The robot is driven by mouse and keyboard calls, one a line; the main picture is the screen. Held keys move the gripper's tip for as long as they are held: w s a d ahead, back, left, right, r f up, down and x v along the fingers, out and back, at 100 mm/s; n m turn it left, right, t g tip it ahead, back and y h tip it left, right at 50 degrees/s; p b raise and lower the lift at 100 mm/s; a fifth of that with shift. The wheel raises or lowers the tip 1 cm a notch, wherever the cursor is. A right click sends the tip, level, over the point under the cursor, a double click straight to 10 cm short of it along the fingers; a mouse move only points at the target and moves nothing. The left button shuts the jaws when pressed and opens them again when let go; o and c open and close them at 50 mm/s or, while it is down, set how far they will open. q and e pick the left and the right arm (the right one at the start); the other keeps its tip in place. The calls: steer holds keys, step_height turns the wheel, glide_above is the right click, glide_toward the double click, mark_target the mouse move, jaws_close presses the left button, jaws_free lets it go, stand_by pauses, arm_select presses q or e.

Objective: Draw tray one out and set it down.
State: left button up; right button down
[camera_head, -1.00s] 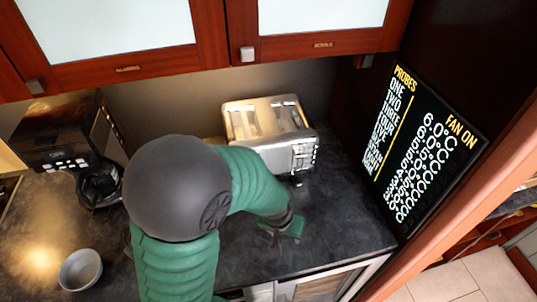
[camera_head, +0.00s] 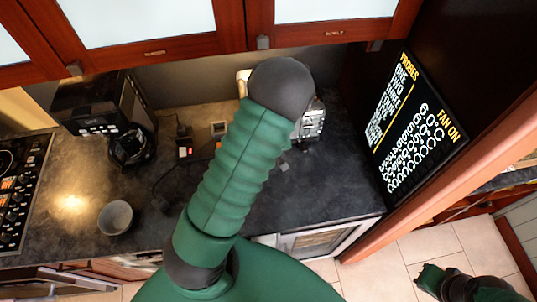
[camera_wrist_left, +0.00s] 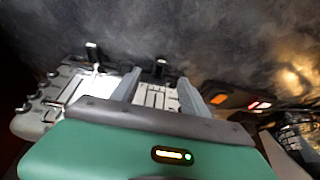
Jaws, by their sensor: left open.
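I cannot make out a tray in either view. An under-counter appliance with a glass front (camera_head: 312,242) sits in the counter front, right of centre in the head view. My left arm crosses the middle of the head view and hides part of that front. My left gripper is hidden there; in the left wrist view its two grey fingers (camera_wrist_left: 158,82) are spread apart with nothing seen held. The silver toaster (camera_wrist_left: 58,105) lies beyond the fingers. My right gripper (camera_head: 432,280) is low at the right, above the floor; its opening is unclear.
The toaster is mostly covered by my arm in the head view (camera_head: 312,120). A coffee maker (camera_head: 100,105), grey bowl (camera_head: 115,217) and stove (camera_head: 18,190) stand left. A dark text board (camera_head: 415,130) leans at right. The dark counter (camera_head: 335,185) is clear right of my arm.

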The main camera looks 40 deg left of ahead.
arm_select(q)
steer(key=x, duration=0.8)
steer(key=shift+a+f, duration=0.2)
steer(key=shift+a, duration=0.1)
steer(key=shift+w+f, duration=0.1)
steer(key=shift+f, duration=0.2)
steer(key=shift+d, duration=0.1)
steer(key=shift+c, duration=1.2)
jaws_close()
